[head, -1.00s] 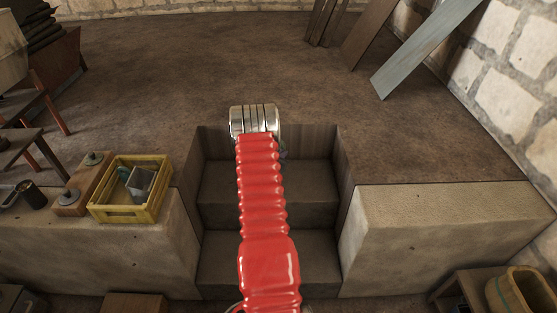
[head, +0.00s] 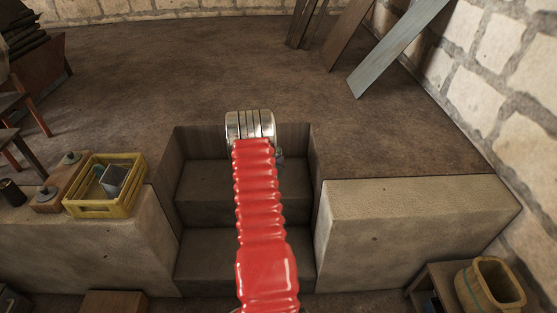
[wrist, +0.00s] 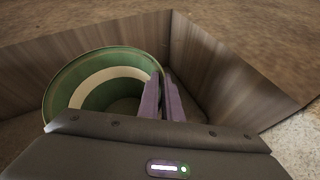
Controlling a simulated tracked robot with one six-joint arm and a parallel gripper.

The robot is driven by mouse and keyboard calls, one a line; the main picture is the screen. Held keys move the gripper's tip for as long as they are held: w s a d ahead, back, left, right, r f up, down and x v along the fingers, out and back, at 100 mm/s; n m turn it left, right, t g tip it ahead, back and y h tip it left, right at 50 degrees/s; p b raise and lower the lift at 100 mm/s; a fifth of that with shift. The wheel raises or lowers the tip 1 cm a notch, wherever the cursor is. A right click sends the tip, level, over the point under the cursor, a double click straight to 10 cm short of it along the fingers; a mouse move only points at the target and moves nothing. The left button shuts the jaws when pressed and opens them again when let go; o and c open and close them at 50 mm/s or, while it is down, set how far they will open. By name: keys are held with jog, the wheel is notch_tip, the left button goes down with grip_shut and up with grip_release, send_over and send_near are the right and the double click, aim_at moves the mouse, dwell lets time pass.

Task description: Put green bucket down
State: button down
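The green bucket (wrist: 72,88) is in the wrist view, seen from above, with a pale band inside. My gripper (wrist: 160,92) has two purple fingers at the right side of the bucket's rim, close together with the rim between them. In the head view my red arm and silver wrist hide nearly all of the bucket, and only a small bit shows right of the arm above the steps (head: 200,180). Whether the bucket's base touches a step is hidden.
Wooden walls (wrist: 225,65) enclose the stairwell close around the bucket. A yellow crate (head: 104,207) stands on the left stone ledge. The right ledge (head: 420,195) is bare. A tan pot (head: 490,287) is at lower right.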

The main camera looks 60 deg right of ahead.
jog(key=w+a+r+n+t+y, duration=0.15)
jog(key=w+a+r, duration=0.35)
jog(key=a, duration=0.8)
jog(key=w+a+r+n+t, duration=0.3)
jog(key=w+a, duration=0.4)
jog(key=a, duration=0.5)
jog(key=w+a+r+n+t+y, duration=0.1)
jog(key=w+a+r+n+t, duration=0.4)
jog(key=a, duration=0.8)
jog(key=w+a+r+n+y, duration=0.1)
jog(key=a+r, duration=0.3)
jog(key=a, duration=0.7)
jog(key=w+a+r+n+t+y, duration=0.1)
jog(key=w+a+r+n+y, duration=0.1)
jog(key=a, duration=0.9)
jog(key=w+a+r+n+t+y, duration=0.1)
jog(key=a+r+y, duration=0.2)
jog(key=a+r, duration=0.4)
jog(key=a, duration=0.4)
jog(key=shift+w+a+y, duration=0.25)
jog(key=shift+a+y, duration=0.1)
jog(key=shift+n, duration=0.25)
jog(key=shift+a, duration=0.1)
